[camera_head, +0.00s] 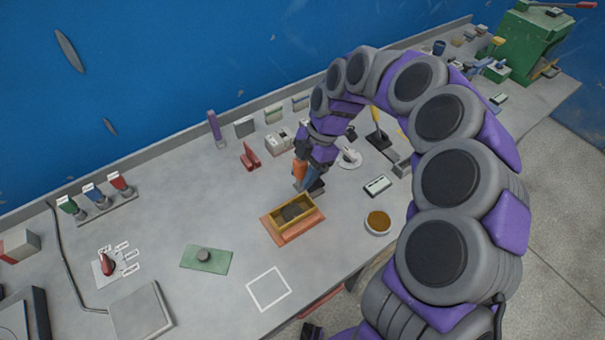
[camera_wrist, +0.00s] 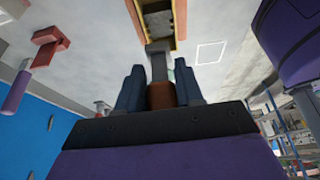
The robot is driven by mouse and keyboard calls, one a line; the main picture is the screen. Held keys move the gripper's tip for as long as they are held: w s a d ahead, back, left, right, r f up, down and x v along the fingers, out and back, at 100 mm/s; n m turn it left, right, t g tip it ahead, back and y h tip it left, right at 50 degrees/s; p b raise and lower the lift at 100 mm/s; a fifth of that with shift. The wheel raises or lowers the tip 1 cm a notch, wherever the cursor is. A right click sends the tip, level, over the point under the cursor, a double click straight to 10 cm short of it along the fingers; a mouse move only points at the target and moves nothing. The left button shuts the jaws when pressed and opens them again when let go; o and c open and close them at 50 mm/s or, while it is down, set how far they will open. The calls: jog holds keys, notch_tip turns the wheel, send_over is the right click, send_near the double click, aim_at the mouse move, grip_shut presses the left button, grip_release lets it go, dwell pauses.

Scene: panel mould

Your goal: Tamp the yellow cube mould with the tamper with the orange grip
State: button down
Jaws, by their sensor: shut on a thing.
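The tamper with the orange grip (camera_head: 300,169) is in my gripper (camera_head: 303,160), above the bench just behind the mould. In the wrist view my gripper (camera_wrist: 160,72) has its two fingers on either side of the orange-brown grip (camera_wrist: 161,96), and a grey shaft runs from it toward the mould. The yellow mould (camera_head: 314,222) is an open box on an orange board (camera_head: 285,238), with dark grey material inside. The mould also shows at the top of the wrist view (camera_wrist: 181,20). Whether the tamper's foot touches anything is unclear.
A bowl of brown material (camera_head: 379,221) stands right of the mould. A green plate (camera_head: 206,258) and a white square outline (camera_head: 269,288) lie in front and left.

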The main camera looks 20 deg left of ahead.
jog(key=shift+d+f+b, duration=0.15)
jog(key=shift+f+b, duration=0.2)
jog(key=shift+f, duration=0.85)
jog(key=shift+d+f+b, duration=0.1)
jog(key=shift+f+b, duration=0.2)
jog(key=shift+f, duration=0.85)
jog(key=shift+a+f, duration=0.1)
jog(key=shift+f, duration=0.85)
jog(key=shift+f, duration=0.15)
jog(key=shift+f+b, duration=1.05)
jog(key=shift+f, duration=0.6)
jog(key=shift+r, duration=0.2)
notch_tip(320, 180, up, 3)
jog(key=shift+r+p, duration=0.15)
jog(key=shift+p, duration=0.15)
